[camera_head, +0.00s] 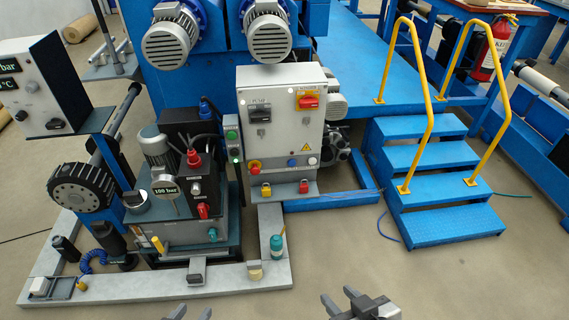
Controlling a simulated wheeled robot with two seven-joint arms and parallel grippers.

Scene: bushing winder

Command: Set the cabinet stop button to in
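The grey control cabinet (281,137) stands at the centre, in front of the blue machine. A red mushroom button on a yellow collar (254,166), which looks like the stop button, is low on the left of its front face. I cannot tell whether it is in or out. My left gripper (191,313) shows only its fingertips at the bottom edge; they are apart with nothing between them. My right gripper (339,298) is at the bottom, right of centre, with its fingers apart and empty. Both are well short of the cabinet.
The cabinet also bears a red-yellow switch (308,100) and a black switch (259,112). A pump unit (177,201) stands left of it on a grey floor frame (130,293). Blue steps (430,175) with yellow rails stand at right. Floor in front is clear.

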